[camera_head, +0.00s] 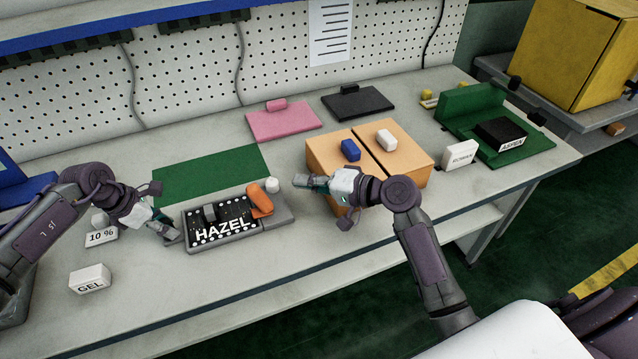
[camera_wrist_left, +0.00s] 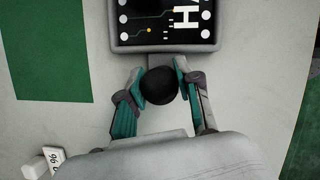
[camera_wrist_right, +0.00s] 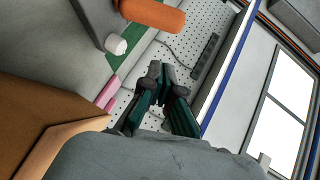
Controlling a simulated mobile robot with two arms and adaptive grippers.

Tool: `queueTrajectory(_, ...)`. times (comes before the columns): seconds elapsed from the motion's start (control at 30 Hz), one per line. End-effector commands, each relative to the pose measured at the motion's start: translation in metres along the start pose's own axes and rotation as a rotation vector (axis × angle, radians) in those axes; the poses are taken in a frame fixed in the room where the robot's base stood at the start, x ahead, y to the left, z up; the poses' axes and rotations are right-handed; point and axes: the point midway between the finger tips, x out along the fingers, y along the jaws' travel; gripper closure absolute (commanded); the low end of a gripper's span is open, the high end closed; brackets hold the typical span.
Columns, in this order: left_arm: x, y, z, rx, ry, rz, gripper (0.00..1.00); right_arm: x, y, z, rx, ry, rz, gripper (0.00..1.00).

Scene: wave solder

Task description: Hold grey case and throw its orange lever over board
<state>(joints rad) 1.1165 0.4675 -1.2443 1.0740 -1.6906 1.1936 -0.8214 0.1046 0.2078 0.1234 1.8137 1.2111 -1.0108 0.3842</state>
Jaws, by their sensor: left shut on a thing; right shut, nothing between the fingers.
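The grey case (camera_head: 246,233) lies on the bench with a black board (camera_head: 207,220) marked HAZEL in it. In the left wrist view the case (camera_wrist_left: 163,48) is at the top. The orange lever (camera_head: 260,198) is at the case's right end, slanting up beside the board, with a white knob (camera_head: 272,185) near it. The lever also shows in the right wrist view (camera_wrist_right: 153,13). My right gripper (camera_head: 308,183) is shut and empty, right of the lever, above the bench.
An orange-tan box (camera_head: 325,152) with blue and white blocks stands just behind my right gripper. A green mat (camera_head: 210,173) lies behind the case. A GEL block (camera_head: 90,278) and a 10 % block (camera_head: 101,237) sit at left. A green fixture (camera_head: 470,101) stands at right.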

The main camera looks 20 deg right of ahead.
Motion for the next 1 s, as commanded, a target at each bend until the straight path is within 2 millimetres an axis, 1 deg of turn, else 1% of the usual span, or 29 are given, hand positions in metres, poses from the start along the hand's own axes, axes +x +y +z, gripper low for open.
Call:
queueTrajectory(0.03,0.0,0.0,-0.001,-0.002,0.001,0.0,1.0,0.012,-0.001,0.0,0.002,-0.001,-0.004,1.0)
queueTrajectory(0.17,0.0,0.0,-0.001,-0.002,0.001,0.0,1.0,0.038,-0.001,0.0,0.001,-0.001,-0.003,1.0)
queueTrajectory(0.2,0.0,0.0,-0.001,-0.002,0.001,0.0,1.0,0.043,0.0,0.007,0.003,-0.003,-0.002,1.0)
queueTrajectory(0.3,0.0,0.0,-0.001,-0.003,0.001,0.0,1.0,0.053,-0.001,0.017,0.002,-0.002,-0.002,1.0)
queueTrajectory(0.5,0.001,0.0,-0.001,-0.002,0.001,0.0,1.0,0.063,0.0,0.027,-0.001,-0.001,0.0,1.0)
queueTrajectory(0.87,0.001,0.0,-0.001,-0.002,0.002,0.0,1.0,0.065,0.0,0.029,-0.001,-0.001,0.001,1.0)
queueTrajectory(1.0,0.001,0.0,-0.001,-0.002,0.002,0.0,1.0,0.072,-0.002,0.036,-0.001,-0.003,0.001,1.0)
